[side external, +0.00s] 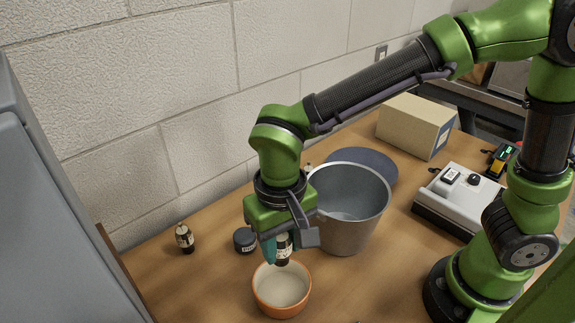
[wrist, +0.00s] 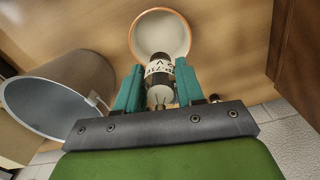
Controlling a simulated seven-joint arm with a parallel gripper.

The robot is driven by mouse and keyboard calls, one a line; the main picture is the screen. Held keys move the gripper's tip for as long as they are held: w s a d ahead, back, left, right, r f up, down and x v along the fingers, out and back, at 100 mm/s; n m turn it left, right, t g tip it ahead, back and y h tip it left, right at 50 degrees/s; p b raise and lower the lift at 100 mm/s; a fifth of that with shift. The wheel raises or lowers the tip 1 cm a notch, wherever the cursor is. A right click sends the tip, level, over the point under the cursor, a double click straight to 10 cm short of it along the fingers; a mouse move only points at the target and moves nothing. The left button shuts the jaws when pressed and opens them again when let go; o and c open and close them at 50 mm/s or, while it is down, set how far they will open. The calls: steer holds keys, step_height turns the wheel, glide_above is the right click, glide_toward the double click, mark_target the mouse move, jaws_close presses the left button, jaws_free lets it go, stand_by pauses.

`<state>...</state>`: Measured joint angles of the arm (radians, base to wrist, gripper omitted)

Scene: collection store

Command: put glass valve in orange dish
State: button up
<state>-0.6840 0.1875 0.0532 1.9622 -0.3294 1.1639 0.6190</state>
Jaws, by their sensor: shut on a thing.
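The glass valve (wrist: 159,72), a small dark-topped tube with a white printed band and pins at its near end, is held between the teal fingers of my gripper (wrist: 158,88). In the side view the valve (side external: 284,249) shows beside my gripper (side external: 279,250), just above the back rim of the orange dish. The orange dish (side external: 268,304) has an orange outside and a cream inside. It stands on the table below the gripper, and also shows beyond the valve in the wrist view (wrist: 174,21). Its visible inside is empty.
A metal bucket (side external: 352,222) stands close right of the gripper. A dark-lidded jar (side external: 245,240) and a small brown bottle (side external: 185,239) stand to the left. A cardboard box (side external: 415,126), a blue-grey disc (side external: 372,166) and a white device (side external: 460,194) are farther right.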

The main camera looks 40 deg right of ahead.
glide_above(283, 294)
steer(key=shift+f, duration=4.35)
steer(key=o, duration=1.2)
step_height(283, 294, up, 7)
steer(key=shift+a, duration=0.1)
